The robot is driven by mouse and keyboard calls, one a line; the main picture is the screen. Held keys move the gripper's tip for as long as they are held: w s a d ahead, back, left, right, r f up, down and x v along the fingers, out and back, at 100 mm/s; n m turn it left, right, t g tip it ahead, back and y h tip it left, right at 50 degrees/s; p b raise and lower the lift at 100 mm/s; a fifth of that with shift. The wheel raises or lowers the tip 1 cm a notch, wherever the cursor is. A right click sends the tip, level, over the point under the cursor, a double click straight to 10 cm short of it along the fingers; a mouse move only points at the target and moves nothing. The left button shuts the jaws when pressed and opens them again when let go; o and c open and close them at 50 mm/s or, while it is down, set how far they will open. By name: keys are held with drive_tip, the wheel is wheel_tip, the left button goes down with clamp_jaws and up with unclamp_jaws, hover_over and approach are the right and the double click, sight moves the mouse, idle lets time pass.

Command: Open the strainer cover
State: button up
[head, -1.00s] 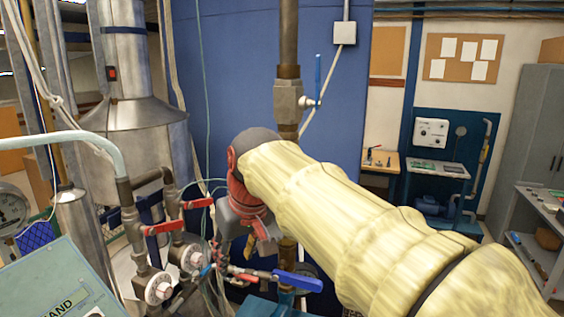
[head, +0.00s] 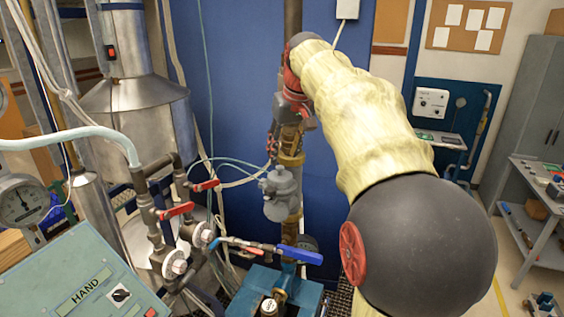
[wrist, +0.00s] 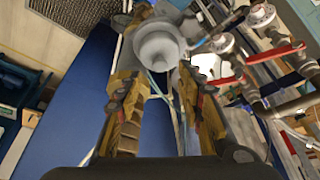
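A grey metal body with a round top (head: 281,182), which looks like the strainer and its cover, sits on the brass and grey vertical pipe in the middle of the head view. In the wrist view its round top (wrist: 158,46) shows beyond and between the fingertips. My gripper (head: 285,145) is above it in the head view, pointing down. In the wrist view my gripper (wrist: 156,80) has its two fingers spread wide with nothing between them. The fingers look apart from the cover. The far side of the strainer is hidden.
Red-handled valves (head: 176,211) and a blue-handled valve (head: 298,254) stand left of and below the strainer. A teal control panel (head: 85,285) and a gauge (head: 22,203) are at lower left. A blue wall (head: 235,80) is behind. A workbench (head: 535,215) stands far right.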

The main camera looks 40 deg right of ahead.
sight(280, 167)
drive_tip(key=x, duration=0.5)
drive_tip(key=shift+r, duration=0.1)
drive_tip(key=c, duration=0.3)
clamp_jaws()
idle(0.5)
